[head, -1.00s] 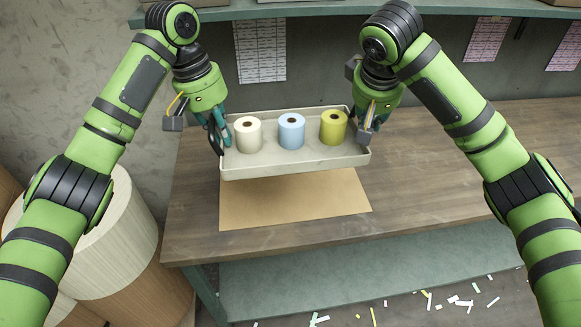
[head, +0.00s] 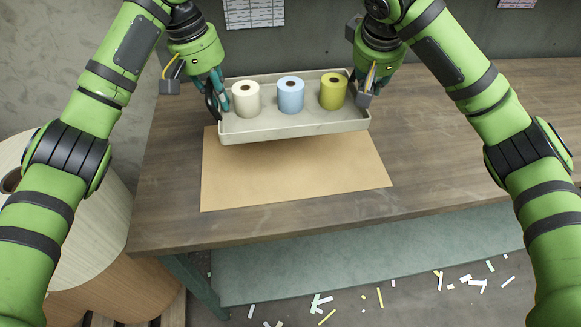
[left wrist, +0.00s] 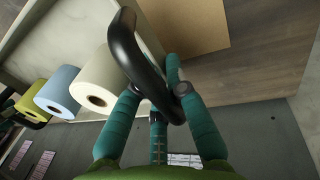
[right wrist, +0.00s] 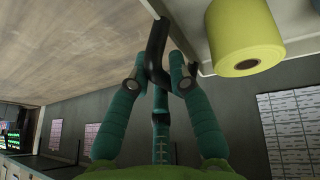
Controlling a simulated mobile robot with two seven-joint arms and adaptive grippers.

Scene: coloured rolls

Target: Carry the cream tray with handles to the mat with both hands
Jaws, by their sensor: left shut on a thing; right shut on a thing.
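The cream tray (head: 295,132) is held level above the table, in the middle of the head view. It carries a cream roll (head: 246,101), a blue roll (head: 290,96) and a yellow roll (head: 333,92), all upright. My left gripper (head: 215,95) is shut on the tray's left dark handle (left wrist: 140,55). My right gripper (head: 362,92) is at the right end, shut on the right handle (right wrist: 156,45). The tan mat (head: 295,175) lies flat on the table below and in front of the tray; its back part is hidden behind the tray.
The wooden table (head: 450,130) is bare to the right of the mat. Large round drums (head: 95,235) stand by its left end. Paper scraps (head: 320,302) lie on the floor in front. A grey wall with paper sheets (head: 254,12) is behind.

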